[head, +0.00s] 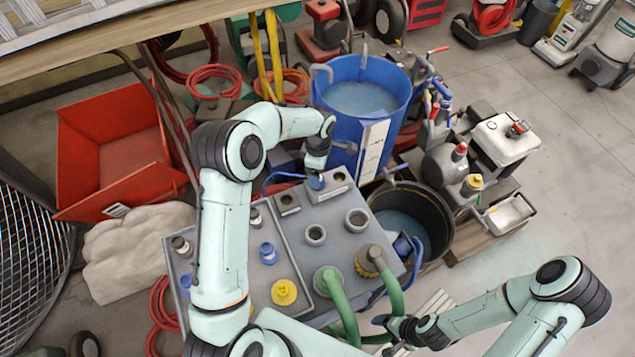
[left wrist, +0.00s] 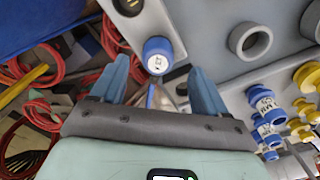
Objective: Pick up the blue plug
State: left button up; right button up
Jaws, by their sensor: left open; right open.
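A blue plug (head: 316,183) with a pale marked top sits at the far end of the grey ported unit (head: 335,240). My left gripper (head: 318,170) is directly over it, pointing down. In the left wrist view the same blue plug (left wrist: 158,55) shows just beyond and between the tips of my open left gripper (left wrist: 160,80), with nothing held. Whether the fingers touch it cannot be told. My right gripper (head: 388,328) is open beside the green hoses, partly hidden by its own arm. Another blue plug (head: 268,253) stands on the unit's left part.
A yellow plug (head: 284,292) is on the unit near my left arm. Green hoses (head: 392,295) rise from its right ports. A blue water tub (head: 362,95) stands just behind, a black bucket (head: 425,205) to the right. Open floor (head: 570,150) lies right.

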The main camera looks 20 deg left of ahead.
pick_arm(q)
notch_tip(320, 180, down, 5)
jog(key=shift+w+a+f+b, duration=0.1)
jog(key=shift+a+f+b, duration=0.1)
jog(key=shift+b, duration=0.15)
jog(key=c, duration=1.2)
